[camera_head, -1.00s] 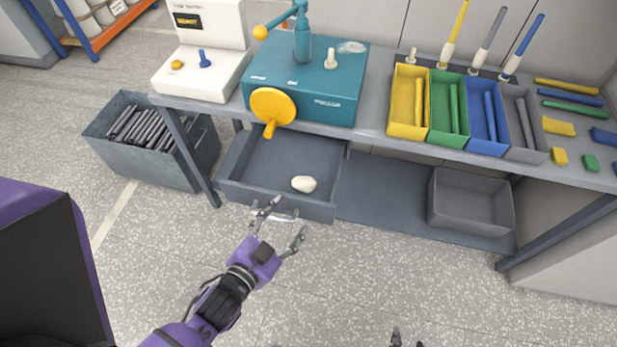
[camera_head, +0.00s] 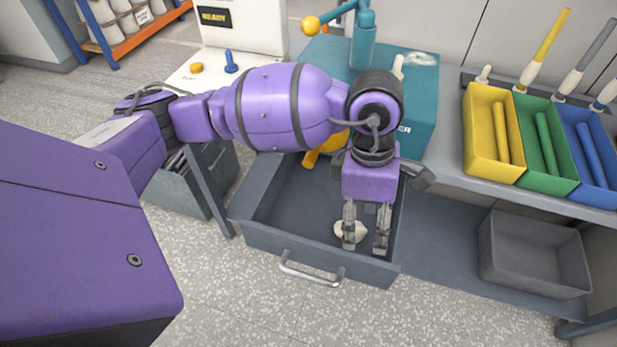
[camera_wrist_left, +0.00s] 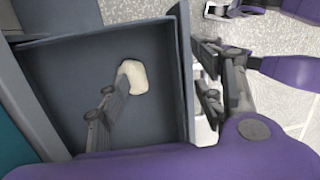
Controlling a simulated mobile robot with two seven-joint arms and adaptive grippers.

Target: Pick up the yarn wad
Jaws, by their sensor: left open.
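The yarn wad (camera_head: 360,231) is a small cream lump on the floor of the open grey drawer (camera_head: 300,250), near its front right. In the left wrist view the wad (camera_wrist_left: 133,76) lies inside the drawer. My left gripper (camera_head: 365,243) points down into the drawer, open, with its two fingers apart. In the head view its left finger covers part of the wad and its right finger is to the wad's right. I cannot tell whether a finger touches the wad. My right gripper is not in the head view.
The drawer's walls surround the wad, with a handle (camera_head: 312,275) on the front. Most of the drawer floor is clear.

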